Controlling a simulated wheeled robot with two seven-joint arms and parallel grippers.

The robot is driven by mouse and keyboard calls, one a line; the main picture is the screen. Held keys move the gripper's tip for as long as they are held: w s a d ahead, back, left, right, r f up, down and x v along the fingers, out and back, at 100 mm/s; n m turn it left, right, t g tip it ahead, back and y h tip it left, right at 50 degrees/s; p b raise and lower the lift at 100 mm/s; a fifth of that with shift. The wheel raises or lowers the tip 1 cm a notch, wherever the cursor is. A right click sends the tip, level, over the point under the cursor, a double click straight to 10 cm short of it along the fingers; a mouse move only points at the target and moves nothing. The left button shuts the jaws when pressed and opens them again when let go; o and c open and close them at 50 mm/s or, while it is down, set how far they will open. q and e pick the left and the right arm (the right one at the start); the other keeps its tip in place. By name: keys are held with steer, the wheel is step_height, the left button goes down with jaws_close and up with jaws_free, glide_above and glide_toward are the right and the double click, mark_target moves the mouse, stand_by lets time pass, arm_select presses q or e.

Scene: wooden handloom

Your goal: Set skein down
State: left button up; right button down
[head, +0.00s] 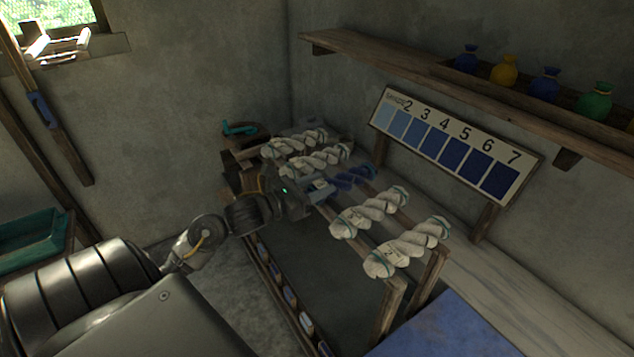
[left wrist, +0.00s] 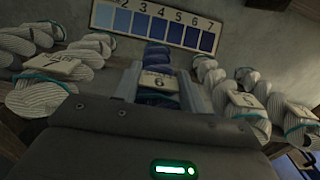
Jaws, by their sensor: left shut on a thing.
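A dark blue skein (head: 355,177) lies in line between white skeins at the wooden rack (head: 391,292). My left gripper (head: 318,187) is shut on its near end. In the left wrist view, the blue skein (left wrist: 158,57) stretches away between the two fingers (left wrist: 158,88), with a tag reading 6 facing me. I cannot tell whether the skein rests on the rails or hangs just above them. My right gripper is not in view.
White twisted skeins stand either side: one pair behind (head: 318,160) and one pair nearer (head: 370,213). A numbered blue shade board (head: 455,143) leans behind the rack. A shelf with coloured pouches (head: 503,70) runs above. A blue surface (head: 445,328) lies at front right.

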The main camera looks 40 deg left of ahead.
arm_select(q)
steer(key=shift+f, duration=0.2)
steer(key=o, duration=1.1)
steer(key=shift+r, duration=0.1)
steer(key=shift+c, duration=0.2)
steer(key=shift+s, duration=0.1)
